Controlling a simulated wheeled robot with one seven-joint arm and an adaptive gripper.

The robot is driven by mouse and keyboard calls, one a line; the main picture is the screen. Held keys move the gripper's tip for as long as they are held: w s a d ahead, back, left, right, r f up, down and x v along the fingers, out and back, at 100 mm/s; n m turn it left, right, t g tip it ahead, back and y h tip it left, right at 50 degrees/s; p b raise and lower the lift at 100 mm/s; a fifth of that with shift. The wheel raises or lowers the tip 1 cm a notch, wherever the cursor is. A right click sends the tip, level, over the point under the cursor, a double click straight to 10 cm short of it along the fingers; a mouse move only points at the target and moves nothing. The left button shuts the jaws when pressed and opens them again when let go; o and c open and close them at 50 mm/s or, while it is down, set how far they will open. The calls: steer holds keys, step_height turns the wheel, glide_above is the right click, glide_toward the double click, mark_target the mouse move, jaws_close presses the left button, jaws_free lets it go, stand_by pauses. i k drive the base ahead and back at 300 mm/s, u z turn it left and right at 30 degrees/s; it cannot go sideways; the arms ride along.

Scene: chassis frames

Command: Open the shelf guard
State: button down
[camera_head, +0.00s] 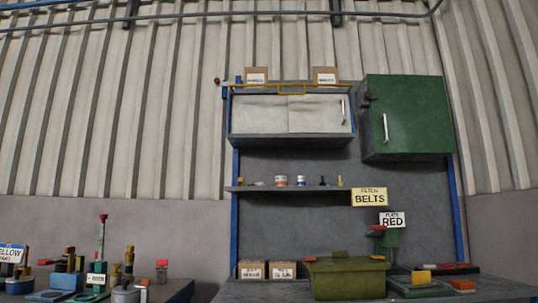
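A thin yellow rail (255,85) runs along the top front edge of a wall cabinet with pale doors (262,115). A small yellow rectangular loop (291,93) hangs at the rail's middle. The rail looks like the shelf guard, but no label confirms it. It lies in front of two cardboard boxes (256,76) (325,76) on the cabinet top. The pale doors look shut, with a silver handle (343,111) at right. My gripper is not in view.
A green cabinet (408,118) with a silver handle hangs right of the pale one. A shelf (300,188) with small containers runs below. The bench holds an olive lidded box (348,276), boxes and signs. A cluttered table (180,291) stands at left.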

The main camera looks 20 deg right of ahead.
mark_target(351, 86)
steer(key=u, duration=0.2)
steer(key=i, duration=1.35)
steer(key=z, duration=0.95)
